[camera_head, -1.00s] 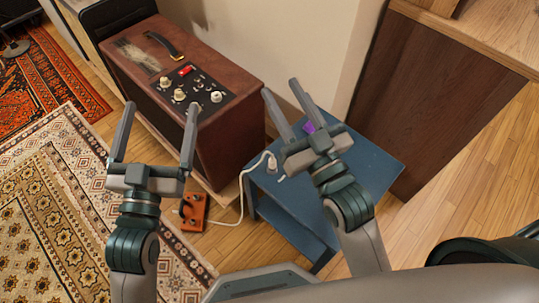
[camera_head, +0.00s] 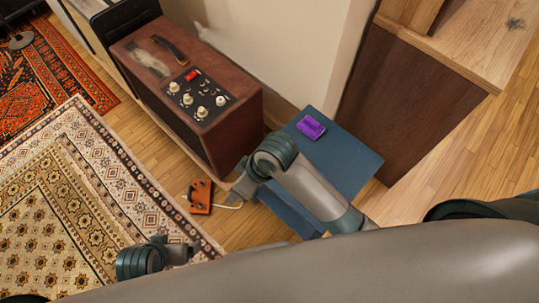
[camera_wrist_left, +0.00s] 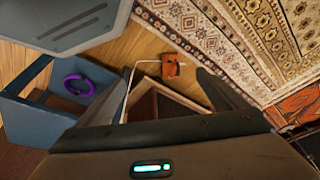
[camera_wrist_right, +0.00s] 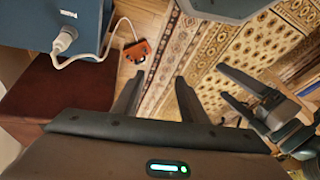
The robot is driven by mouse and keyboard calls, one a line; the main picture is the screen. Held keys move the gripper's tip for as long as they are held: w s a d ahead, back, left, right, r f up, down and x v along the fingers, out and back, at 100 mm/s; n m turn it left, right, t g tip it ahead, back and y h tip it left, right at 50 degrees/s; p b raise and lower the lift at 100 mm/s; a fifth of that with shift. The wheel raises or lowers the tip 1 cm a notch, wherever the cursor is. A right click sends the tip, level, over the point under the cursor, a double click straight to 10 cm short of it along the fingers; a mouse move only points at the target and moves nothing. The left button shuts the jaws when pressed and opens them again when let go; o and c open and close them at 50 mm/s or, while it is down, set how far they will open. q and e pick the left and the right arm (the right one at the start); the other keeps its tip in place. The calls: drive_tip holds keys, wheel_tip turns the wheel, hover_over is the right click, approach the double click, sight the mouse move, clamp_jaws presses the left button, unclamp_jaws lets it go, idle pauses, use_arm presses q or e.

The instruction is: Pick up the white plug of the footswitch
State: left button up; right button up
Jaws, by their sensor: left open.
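The white plug (camera_wrist_right: 65,40) is at the blue side table (camera_wrist_right: 25,25) in the right wrist view, at upper left. Its white cable runs to the orange footswitch (camera_wrist_right: 137,51) on the wood floor. In the head view the plug is hidden by my right arm, and the footswitch (camera_head: 201,196) lies before the amp. My right gripper (camera_wrist_right: 158,80) has its fingers apart and empty, with the plug to their upper left. My left gripper (camera_wrist_left: 165,80) is open and empty; the footswitch (camera_wrist_left: 171,66) shows beyond its fingers.
The brown amp (camera_head: 180,95) stands left of the blue table (camera_head: 345,160). A purple box (camera_head: 310,127) lies on the tabletop. A purple ring (camera_wrist_left: 78,86) lies within the table frame. A dark wood cabinet (camera_head: 415,95) stands at right. Patterned rugs (camera_head: 70,210) cover the left floor.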

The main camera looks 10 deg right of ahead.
drive_tip(key=w+a+r+n+g+h, duration=0.2)
drive_tip(key=w+a+n+h, duration=0.1)
drive_tip(key=w+n, duration=0.2)
use_arm(q)
wheel_tip(320, 180, down, 10)
drive_tip(key=s, duration=0.1)
drive_tip(key=shift+d+f+g, duration=0.15)
drive_tip(key=shift+g, duration=0.25)
use_arm(e)
drive_tip(key=w+d+r+n+h, duration=0.1)
drive_tip(key=w+d+r+h, duration=0.3)
drive_tip(key=w+d+h, duration=0.2)
drive_tip(key=w+d, duration=0.2)
drive_tip(key=w, duration=0.1)
drive_tip(key=shift+w+d+n, duration=0.25)
drive_tip(key=shift+n, duration=0.05)
use_arm(q)
wheel_tip(320, 180, up, 2)
drive_tip(key=shift+r+b, duration=0.1)
drive_tip(key=shift+b, duration=0.2)
use_arm(e)
drive_tip(key=x, duration=1.2)
drive_tip(key=shift+s, duration=0.2)
use_arm(q)
drive_tip(key=shift+s, duration=0.1)
use_arm(e)
drive_tip(key=shift+f, duration=0.1)
